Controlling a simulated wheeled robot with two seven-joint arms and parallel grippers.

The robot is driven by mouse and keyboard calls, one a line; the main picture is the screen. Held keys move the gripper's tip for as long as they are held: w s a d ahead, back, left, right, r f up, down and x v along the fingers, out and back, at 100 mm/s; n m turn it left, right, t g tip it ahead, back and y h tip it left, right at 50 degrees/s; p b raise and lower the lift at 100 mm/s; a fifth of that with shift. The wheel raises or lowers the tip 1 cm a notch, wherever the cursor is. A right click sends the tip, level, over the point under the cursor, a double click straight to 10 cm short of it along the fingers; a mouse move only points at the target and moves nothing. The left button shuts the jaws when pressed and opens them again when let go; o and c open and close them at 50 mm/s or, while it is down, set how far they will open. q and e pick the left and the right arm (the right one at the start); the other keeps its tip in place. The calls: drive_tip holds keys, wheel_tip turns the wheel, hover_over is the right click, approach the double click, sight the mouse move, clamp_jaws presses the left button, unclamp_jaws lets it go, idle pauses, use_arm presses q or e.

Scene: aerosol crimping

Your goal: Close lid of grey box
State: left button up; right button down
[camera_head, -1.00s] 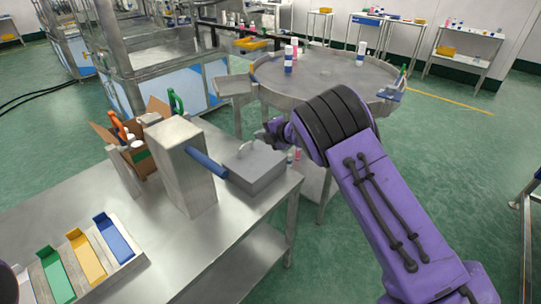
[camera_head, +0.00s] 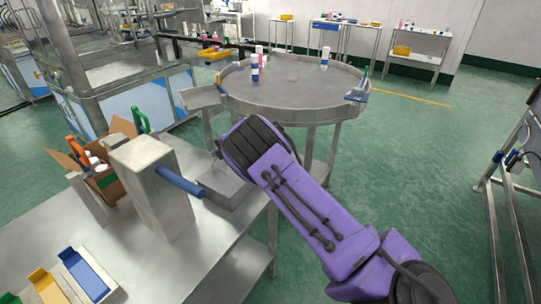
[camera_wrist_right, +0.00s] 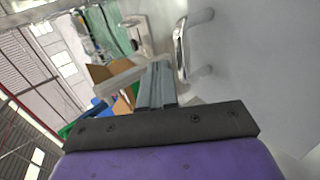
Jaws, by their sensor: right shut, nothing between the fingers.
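The grey box (camera_head: 225,192) stands at the far right corner of the metal table, partly hidden by my right arm. Its top looks flat, but I cannot tell whether its lid is fully shut. My right gripper (camera_wrist_right: 157,84) is shut and empty in the right wrist view. In the head view its fingertips are hidden behind my purple arm, which reaches over the box. A metal handle (camera_wrist_right: 181,48) on a smooth grey surface shows just right of the fingers in the right wrist view; I cannot tell whether they touch. My left gripper is not in view.
A metal press post (camera_head: 148,190) with a blue lever handle (camera_head: 180,182) stands left of the box. Behind it is an open cardboard box (camera_head: 122,126) with tools. A round metal table (camera_head: 295,85) with bottles stands beyond. Colored trays (camera_head: 82,272) lie at front left.

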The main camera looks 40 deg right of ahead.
drive_tip(key=shift+w+a+f, duration=0.15)
drive_tip(key=shift+w+f, duration=0.05)
drive_tip(key=shift+f, duration=0.05)
idle(0.3)
